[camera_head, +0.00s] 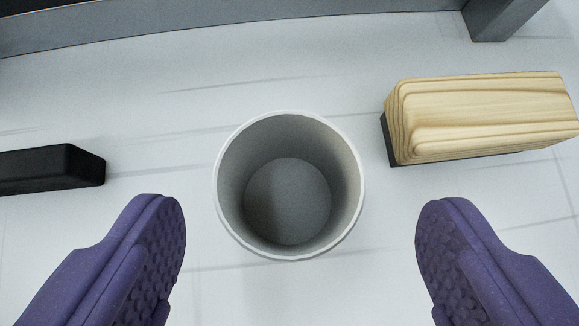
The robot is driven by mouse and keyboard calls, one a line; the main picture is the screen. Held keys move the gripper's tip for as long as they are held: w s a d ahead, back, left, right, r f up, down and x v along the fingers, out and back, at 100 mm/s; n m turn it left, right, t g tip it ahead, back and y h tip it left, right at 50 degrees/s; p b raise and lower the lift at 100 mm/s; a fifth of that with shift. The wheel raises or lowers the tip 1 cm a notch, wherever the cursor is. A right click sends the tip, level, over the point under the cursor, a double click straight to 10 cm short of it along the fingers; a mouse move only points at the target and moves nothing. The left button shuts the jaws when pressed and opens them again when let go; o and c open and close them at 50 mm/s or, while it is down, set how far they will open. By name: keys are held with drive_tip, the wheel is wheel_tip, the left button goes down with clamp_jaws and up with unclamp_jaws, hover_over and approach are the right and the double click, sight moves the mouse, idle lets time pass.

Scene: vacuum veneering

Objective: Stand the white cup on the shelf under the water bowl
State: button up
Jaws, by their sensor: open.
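The white cup (225,205) stands upright on the pale surface, seen from above, its grey inside empty. My gripper (300,235) is open, with one purple padded finger on each side of the cup. The fingertips are apart from the cup, with a gap on both sides, and sit a little toward the bottom of the picture from its middle. I cannot tell their height against the rim. Neither the shelf nor the water bowl can be made out in this view.
A wooden block with a dark underside (490,115) lies right of the cup. A black bar-like object (50,168) lies at the left edge. A grey frame edge (220,25) runs across the top, with a grey post (495,18) at top right. The surface around the cup is clear.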

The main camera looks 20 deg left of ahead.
sight(291, 145)
drive_tip(key=b+x, duration=0.2)
drive_tip(key=x, duration=0.4)
drive_tip(key=shift+a+f+b, duration=0.25)
drive_tip(key=shift+f+b, duration=0.05)
drive_tip(key=shift+f, duration=0.05)
drive_tip(key=c, duration=1.1)
drive_tip(key=shift+r, duration=0.15)
